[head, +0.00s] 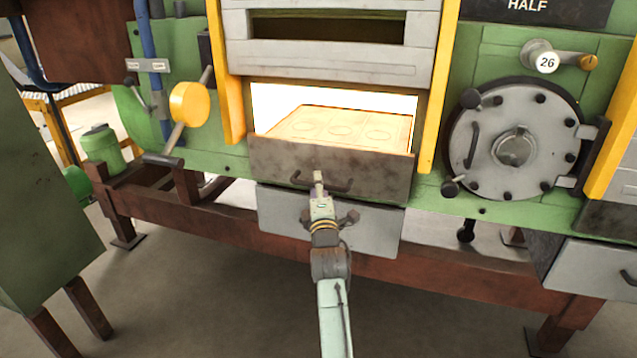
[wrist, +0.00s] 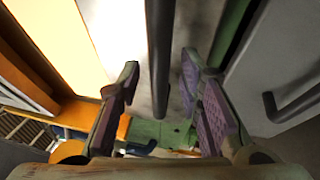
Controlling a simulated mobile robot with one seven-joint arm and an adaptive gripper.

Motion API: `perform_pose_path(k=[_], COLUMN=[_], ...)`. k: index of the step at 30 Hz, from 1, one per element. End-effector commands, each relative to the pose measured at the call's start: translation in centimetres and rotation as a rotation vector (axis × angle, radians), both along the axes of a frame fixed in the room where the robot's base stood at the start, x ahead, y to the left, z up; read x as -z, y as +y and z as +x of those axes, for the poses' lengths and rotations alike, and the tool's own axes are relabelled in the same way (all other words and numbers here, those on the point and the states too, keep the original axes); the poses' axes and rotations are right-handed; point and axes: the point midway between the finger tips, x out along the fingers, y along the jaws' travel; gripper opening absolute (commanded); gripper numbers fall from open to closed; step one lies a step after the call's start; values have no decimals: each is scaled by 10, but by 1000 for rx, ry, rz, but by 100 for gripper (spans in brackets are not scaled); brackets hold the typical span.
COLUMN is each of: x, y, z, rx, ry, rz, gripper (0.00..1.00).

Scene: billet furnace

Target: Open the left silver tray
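The left silver tray (head: 375,225) is a grey metal front below the dark front panel, under the glowing opening. My arm hides part of it in the head view. A grey panel (wrist: 245,85) with a dark handle (wrist: 288,105) shows at the right of the wrist view and looks like this tray. My gripper (head: 319,180) is in front of the dark panel's handle (head: 340,186), above the silver tray. In the wrist view my gripper (wrist: 160,75) is open, with a dark bar (wrist: 160,45) between its fingers and gaps on both sides.
The dark panel (head: 275,160) stands before a glowing chamber (head: 340,127). A round hatch (head: 480,150) is to the right. Another silver tray (head: 590,268) is at the lower right. A yellow-knobbed lever (head: 189,103) and a green cabinet (head: 40,200) are on the left. Floor in front is clear.

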Motion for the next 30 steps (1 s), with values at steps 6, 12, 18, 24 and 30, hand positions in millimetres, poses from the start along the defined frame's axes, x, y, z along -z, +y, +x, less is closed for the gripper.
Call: perform_pose_path(k=[6, 12, 18, 24, 30], x=[-1, -1, -1, -1, -1], y=[1, 0, 0, 0, 0], z=[3, 3, 3, 3, 3], rx=[0, 0, 0, 0, 0], ry=[-1, -1, -1, -1, -1], rz=[0, 0, 0, 0, 1], gripper=[33, 27, 14, 0, 0])
